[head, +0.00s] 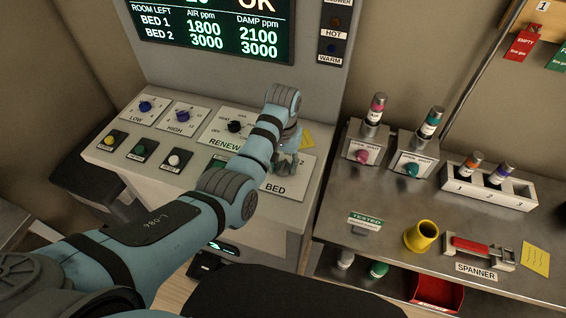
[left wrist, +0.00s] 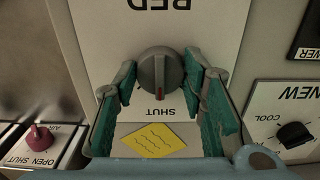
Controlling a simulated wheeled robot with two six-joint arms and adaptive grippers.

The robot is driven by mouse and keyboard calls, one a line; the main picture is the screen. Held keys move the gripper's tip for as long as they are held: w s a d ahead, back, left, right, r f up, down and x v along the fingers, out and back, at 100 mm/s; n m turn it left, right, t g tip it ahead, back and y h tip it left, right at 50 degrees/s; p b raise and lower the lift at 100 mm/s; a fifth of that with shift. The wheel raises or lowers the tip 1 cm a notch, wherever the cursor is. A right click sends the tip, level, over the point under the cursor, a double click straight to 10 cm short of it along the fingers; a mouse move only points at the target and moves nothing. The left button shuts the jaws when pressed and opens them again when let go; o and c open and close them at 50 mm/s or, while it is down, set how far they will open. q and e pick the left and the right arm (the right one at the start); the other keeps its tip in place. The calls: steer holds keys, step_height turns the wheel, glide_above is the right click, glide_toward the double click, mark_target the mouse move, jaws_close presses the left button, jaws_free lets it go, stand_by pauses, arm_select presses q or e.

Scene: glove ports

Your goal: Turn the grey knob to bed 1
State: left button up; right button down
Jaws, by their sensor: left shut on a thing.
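The grey knob (left wrist: 158,68) sits on the white BED plate (left wrist: 100,50), which shows upside down in the left wrist view. The knob's red mark points towards the word SHUT. My left gripper (left wrist: 161,82) has its green fingers on either side of the knob and is shut on it. In the head view my left gripper (head: 287,163) is over the BED plate (head: 273,189) and largely hides the knob. A 2 shows at the plate's right side; the bed 1 mark is hidden. My right gripper is not in view.
A yellow note (left wrist: 152,140) lies by the SHUT end of the plate. The RENEW dial (head: 235,126) is left of my gripper in the head view. Canister valves (head: 366,155) stand on the metal bench to the right. The screen (head: 215,30) is behind.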

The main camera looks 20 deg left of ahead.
arm_select(q)
steer(key=shift+n, duration=0.4)
steer(key=n, duration=0.3)
steer(key=shift+n, duration=0.3)
steer(key=n, duration=0.4)
steer(key=shift+w+n, duration=0.1)
steer(key=shift+n, duration=0.2)
steer(key=o, duration=0.9)
steer(key=shift+o, duration=1.4)
steer(key=shift+w, duration=0.1)
